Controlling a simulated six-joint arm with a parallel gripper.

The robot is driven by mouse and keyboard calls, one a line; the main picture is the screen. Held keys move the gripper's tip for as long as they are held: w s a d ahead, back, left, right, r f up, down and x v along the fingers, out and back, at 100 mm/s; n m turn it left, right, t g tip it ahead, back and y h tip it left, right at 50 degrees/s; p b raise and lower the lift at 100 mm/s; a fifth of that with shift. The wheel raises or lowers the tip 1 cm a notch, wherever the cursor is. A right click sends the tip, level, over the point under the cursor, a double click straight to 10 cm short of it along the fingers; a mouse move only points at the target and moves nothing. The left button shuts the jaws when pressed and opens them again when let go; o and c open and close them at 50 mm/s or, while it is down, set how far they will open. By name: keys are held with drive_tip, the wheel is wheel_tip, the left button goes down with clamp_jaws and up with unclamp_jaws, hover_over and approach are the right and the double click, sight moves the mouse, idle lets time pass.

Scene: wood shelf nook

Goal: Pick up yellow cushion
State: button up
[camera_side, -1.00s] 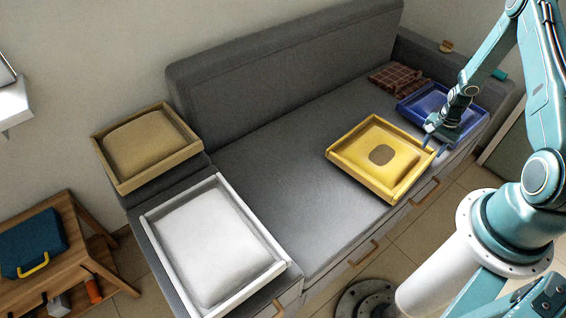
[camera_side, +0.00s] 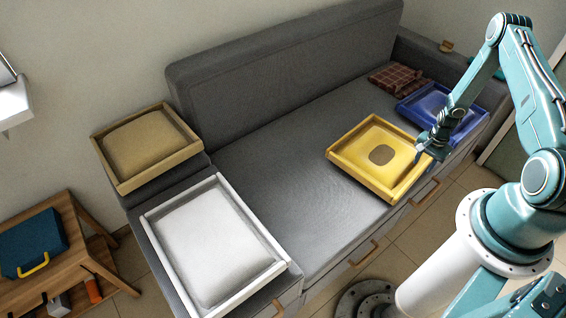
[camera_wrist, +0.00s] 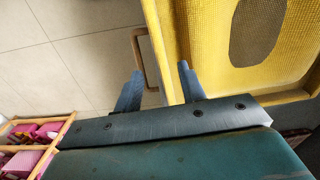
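The yellow cushion (camera_side: 382,152) lies in a yellow tray (camera_side: 352,165) on the grey sofa, with a brown oval patch on its top. It also shows in the wrist view (camera_wrist: 220,30), at the upper right, with the tray's rim (camera_wrist: 163,45) beside it. My gripper (camera_side: 420,156) is at the right edge of the yellow tray in the side view.
A blue tray (camera_side: 462,138) sits to the right, partly behind my arm. A white tray (camera_side: 262,285) and a tan tray (camera_side: 120,183) with cushions stand at the left. A folded checked cloth (camera_side: 398,78) lies near the backrest. The sofa seat's middle (camera_side: 290,150) is clear.

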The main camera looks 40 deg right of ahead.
sight(418, 173)
drive_tip(key=shift+f, duration=2.55)
clamp_jaws()
drive_tip(key=shift+w, duration=0.1)
